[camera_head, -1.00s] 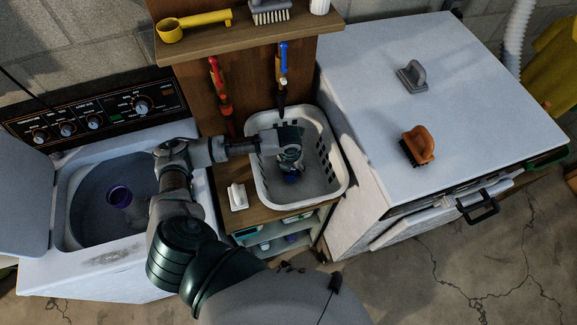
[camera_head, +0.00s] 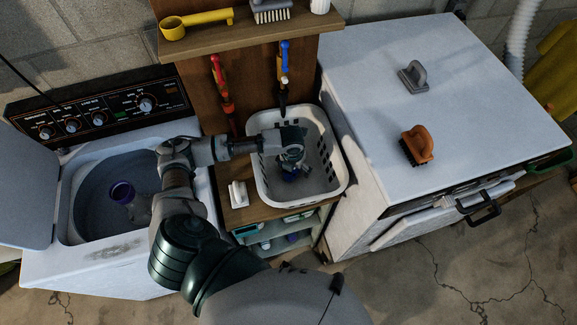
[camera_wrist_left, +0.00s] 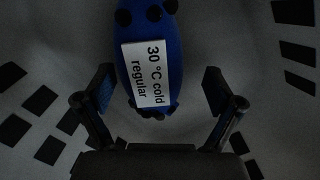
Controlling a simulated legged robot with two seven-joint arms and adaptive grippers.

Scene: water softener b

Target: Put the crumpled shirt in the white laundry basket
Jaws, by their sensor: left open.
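The white laundry basket (camera_head: 262,190) stands on a wooden shelf between the washer and the white appliance. My left gripper (camera_head: 291,172) reaches down inside it. A rounded blue bundle with black spots (camera_wrist_left: 150,28) and a white tag reading "30 °C cold regular" lies in the basket; I take it for the crumpled shirt. In the left wrist view my left gripper (camera_wrist_left: 158,88) is open, its fingers on either side of the bundle with gaps showing. In the head view the gripper mostly hides the bundle. My right gripper is not in view.
The open washer (camera_head: 95,270) on the left has a purple item (camera_head: 122,192) in its drum. A wooden shelf (camera_head: 235,40) overhangs behind the basket. An orange brush (camera_head: 418,146) and a grey-handled tool (camera_head: 413,76) sit on the white appliance (camera_head: 470,90).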

